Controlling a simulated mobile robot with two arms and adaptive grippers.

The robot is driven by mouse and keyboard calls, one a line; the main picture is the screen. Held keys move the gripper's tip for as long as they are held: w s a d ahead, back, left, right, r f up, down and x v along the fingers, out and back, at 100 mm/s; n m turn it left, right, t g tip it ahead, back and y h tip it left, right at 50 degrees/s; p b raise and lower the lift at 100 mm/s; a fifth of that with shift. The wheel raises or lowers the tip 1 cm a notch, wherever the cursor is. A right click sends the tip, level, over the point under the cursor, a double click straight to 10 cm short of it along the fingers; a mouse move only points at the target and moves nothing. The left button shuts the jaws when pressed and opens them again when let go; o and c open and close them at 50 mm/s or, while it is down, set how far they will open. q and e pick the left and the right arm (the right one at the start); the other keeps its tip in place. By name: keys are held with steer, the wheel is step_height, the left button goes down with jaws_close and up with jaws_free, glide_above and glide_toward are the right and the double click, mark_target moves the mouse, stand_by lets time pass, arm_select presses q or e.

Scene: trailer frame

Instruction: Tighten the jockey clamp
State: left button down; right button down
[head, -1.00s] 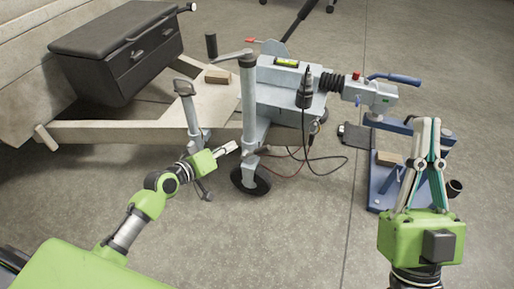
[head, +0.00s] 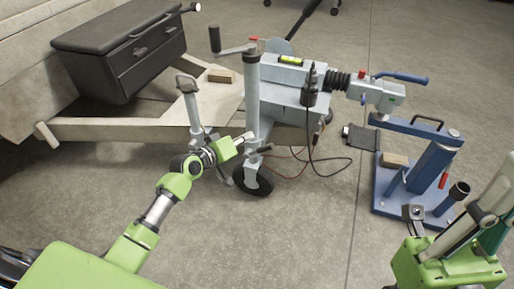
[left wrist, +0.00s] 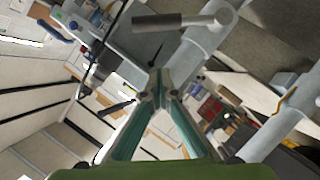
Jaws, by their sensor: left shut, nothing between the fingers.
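The jockey wheel post (head: 252,100) stands upright at the trailer's drawbar, its black wheel (head: 253,181) on the floor. The jockey clamp's small handle (head: 264,149) sticks out low on the post. My left gripper (head: 246,137) is just left of the post, close to the handle. In the left wrist view, the left gripper's fingers (left wrist: 156,82) are together with nothing between them.
A second, shorter post (head: 188,105) stands left of the jockey post, near my left wrist. The grey coupling (head: 375,94) and a hanging black plug (head: 310,90) are to the right. A blue stand (head: 430,170) is near my right arm. Cables trail on the floor.

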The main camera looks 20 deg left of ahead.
mark_target(260, 149)
arm_select(q)
steer(key=d+f+b, duration=0.1)
steer(key=f, duration=0.1)
steer(key=w+d+f+b, duration=0.1)
steer(key=d, duration=0.1)
steer(key=shift+w+d+f, duration=0.1)
steer(key=shift+d+f, duration=0.05)
steer(key=shift+f, duration=0.2)
stand_by(0.3)
steer(key=shift+d+f+p, duration=0.1)
steer(key=shift+d+p, duration=0.1)
steer(key=shift+p, duration=0.35)
